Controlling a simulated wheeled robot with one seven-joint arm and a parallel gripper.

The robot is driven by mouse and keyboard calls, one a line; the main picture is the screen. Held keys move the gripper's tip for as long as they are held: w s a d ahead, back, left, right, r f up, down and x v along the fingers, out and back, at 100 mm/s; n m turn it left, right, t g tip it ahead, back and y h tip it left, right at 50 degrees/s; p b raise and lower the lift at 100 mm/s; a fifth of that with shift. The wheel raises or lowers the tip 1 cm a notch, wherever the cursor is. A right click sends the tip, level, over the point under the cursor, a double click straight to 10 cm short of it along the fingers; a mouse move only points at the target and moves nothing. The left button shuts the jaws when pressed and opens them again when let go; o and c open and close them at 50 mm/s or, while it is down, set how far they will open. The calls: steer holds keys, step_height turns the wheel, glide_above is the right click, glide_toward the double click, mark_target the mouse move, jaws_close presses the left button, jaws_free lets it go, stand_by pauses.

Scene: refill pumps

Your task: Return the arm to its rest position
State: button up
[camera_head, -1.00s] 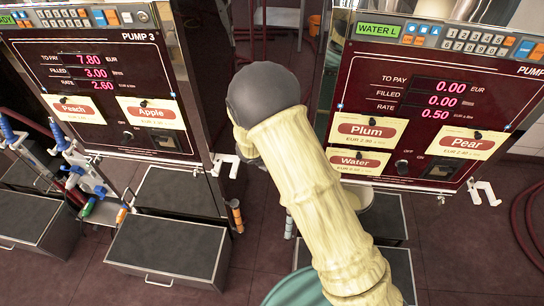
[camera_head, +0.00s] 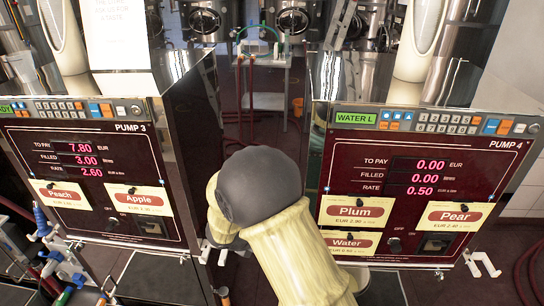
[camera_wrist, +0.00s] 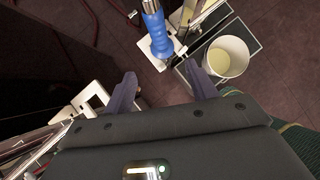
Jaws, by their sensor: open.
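My gripper (camera_wrist: 163,90) shows in the wrist view with its two dark fingers spread apart and nothing between them. Beyond the fingertips, a blue-handled nozzle (camera_wrist: 157,32) hangs at a white bracket (camera_wrist: 152,58). In the head view, my cream-sleeved arm with its dark rounded joint stands folded between the two pumps; the gripper itself is hidden there. Pump 3 (camera_head: 95,180) on the left reads 7.80 to pay, 3.00 filled. Pump 4 (camera_head: 410,185) on the right reads 0.00 with WATER L on its display.
A white bucket (camera_wrist: 228,57) with pale yellow contents stands on a dark platform right of the nozzle. A white cart (camera_head: 262,85) stands behind in the aisle. A red hose (camera_head: 528,265) lies at the far right.

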steer(key=s+d+r+m+g+y, duration=0.1)
steer(key=s+d+r+m, duration=0.2)
steer(key=m, duration=0.7)
steer(key=s+d+r+m+g+y, duration=0.1)
steer(key=s+d+r+m+y, duration=0.1)
steer(key=s+d+m, duration=0.5)
steer(key=s+d+r+m+g+y, duration=0.1)
steer(key=s+d+r+m, duration=0.3)
steer(key=d+m, duration=0.7)
steer(key=shift+s+r+m, duration=0.35)
steer(key=shift+s+m, duration=0.4)
steer(key=shift+m, duration=0.35)
